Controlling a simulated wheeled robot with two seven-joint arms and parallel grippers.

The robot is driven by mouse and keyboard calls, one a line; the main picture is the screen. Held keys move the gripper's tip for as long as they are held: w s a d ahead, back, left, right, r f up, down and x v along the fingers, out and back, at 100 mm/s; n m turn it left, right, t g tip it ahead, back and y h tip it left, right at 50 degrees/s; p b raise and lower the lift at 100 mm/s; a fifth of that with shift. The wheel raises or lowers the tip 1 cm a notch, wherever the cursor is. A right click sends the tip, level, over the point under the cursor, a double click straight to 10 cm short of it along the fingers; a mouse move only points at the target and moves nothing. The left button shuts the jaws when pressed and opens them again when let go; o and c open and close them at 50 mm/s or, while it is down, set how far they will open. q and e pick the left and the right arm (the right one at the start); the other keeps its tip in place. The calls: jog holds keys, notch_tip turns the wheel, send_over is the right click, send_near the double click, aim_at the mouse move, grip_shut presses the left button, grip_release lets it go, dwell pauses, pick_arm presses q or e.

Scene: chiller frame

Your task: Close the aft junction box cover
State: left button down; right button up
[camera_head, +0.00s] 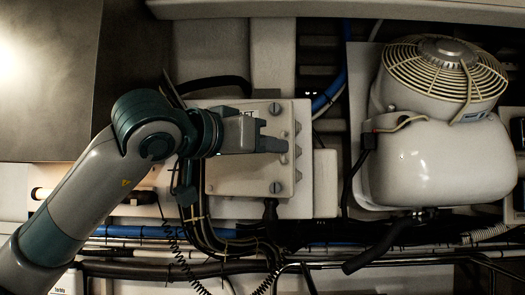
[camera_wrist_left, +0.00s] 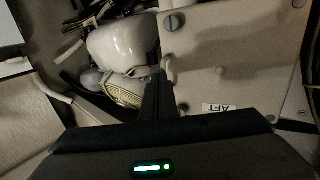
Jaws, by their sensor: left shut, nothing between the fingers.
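The aft junction box cover (camera_head: 235,178) is a pale square plate with large slotted screws at its right corners, on a pale box at the centre of the head view. In the left wrist view the cover (camera_wrist_left: 225,65) carries an upside-down "AFT" label (camera_wrist_left: 219,108) and a screw at its upper left corner. My left gripper (camera_head: 284,146) is shut and empty, in front of the cover near its right edge. In the left wrist view its fingers (camera_wrist_left: 158,88) are beside the cover's left edge; I cannot tell whether they touch. My arm hides the cover's left part. Whether the cover is fully seated is unclear.
A white compressor (camera_head: 440,165) with a fan guard (camera_head: 440,62) stands to the right. Black cables (camera_head: 205,235) and blue hoses (camera_head: 130,231) run below the box. A dark metal panel (camera_head: 50,80) is at upper left. A narrow gap lies between box and compressor.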

aim_at(291, 148)
pick_arm(q)
jog(key=shift+w+a+x, duration=0.1)
jog(key=shift+x, duration=1)
jog(key=shift+w+a+x, duration=0.1)
jog(key=shift+x, duration=1.05)
jog(key=shift+w+a+x, duration=0.1)
jog(key=shift+a+x, duration=0.05)
jog(key=shift+x, duration=0.95)
pick_arm(e)
jog(key=shift+s+d+f, duration=0.15)
jog(key=shift+s+d, duration=0.1)
jog(key=shift+s, duration=0.4)
pick_arm(q)
jog(key=shift+d+r, duration=0.1)
jog(key=shift+r, duration=0.05)
jog(key=shift+s, duration=0.15)
pick_arm(e)
jog(key=shift+w+f, duration=0.1)
